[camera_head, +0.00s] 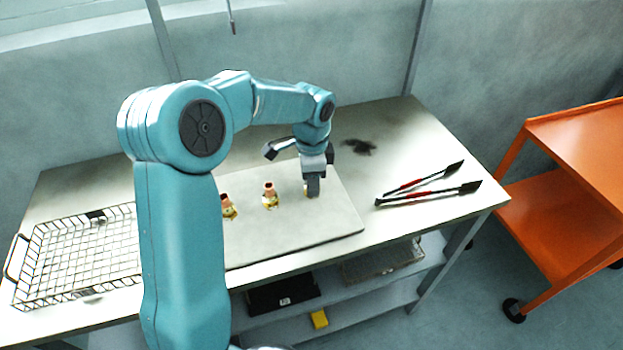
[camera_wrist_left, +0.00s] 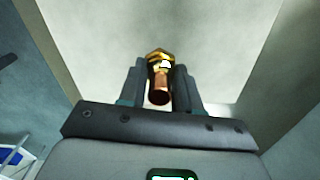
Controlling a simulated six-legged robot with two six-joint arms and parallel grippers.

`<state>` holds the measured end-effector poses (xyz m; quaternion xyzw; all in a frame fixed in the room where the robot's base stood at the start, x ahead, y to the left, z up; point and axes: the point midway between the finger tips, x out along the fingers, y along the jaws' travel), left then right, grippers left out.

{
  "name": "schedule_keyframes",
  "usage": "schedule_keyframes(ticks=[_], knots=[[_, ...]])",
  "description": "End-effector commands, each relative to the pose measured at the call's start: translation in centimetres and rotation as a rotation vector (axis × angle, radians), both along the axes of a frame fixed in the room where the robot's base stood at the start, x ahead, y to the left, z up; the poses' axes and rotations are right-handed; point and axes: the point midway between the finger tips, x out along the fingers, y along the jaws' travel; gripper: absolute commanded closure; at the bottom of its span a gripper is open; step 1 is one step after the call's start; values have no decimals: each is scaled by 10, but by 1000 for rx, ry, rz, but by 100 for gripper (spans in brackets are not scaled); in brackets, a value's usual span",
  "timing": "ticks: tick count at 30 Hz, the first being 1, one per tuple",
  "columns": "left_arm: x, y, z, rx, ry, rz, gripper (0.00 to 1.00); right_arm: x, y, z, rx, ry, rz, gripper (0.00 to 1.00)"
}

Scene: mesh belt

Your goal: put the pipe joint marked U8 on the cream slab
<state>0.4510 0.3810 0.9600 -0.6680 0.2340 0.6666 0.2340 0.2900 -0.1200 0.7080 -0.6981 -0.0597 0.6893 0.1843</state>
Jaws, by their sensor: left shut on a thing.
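My left gripper (camera_head: 313,190) points down over the right part of the pale cream slab (camera_head: 310,226) on the table. It is shut on a brass and copper pipe joint (camera_head: 306,190), mostly hidden behind the fingers in the head view. In the left wrist view the held joint (camera_wrist_left: 160,80) sits between the two fingers and has a small white label, too small to read. I cannot tell whether it touches the slab. Two similar joints stand on the slab to the left, a middle one (camera_head: 269,195) and a left one (camera_head: 228,207) beside my arm. Their marks are unreadable. My right gripper is out of view.
A black wire basket (camera_head: 82,252) stands at the table's left. Black and red tongs (camera_head: 428,187) lie right of the slab. A dark stain (camera_head: 359,146) is behind it. An orange cart (camera_head: 575,150) stands at the right. The slab's front right is clear.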

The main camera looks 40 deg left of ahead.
Motion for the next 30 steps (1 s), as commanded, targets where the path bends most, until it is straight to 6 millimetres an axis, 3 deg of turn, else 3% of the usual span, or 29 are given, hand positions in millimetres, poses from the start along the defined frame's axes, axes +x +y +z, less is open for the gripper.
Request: schedule_keyframes(ticks=[1,2,4,16,30], knots=[[0,0,-3,0,0,0,100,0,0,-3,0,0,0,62],[0,0,-3,0,1,0,64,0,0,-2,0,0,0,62],[0,0,-2,0,1,0,42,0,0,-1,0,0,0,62],[1,0,7,1,-2,0,42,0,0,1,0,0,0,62],[1,0,106,1,-3,-1,42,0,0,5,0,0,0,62]])
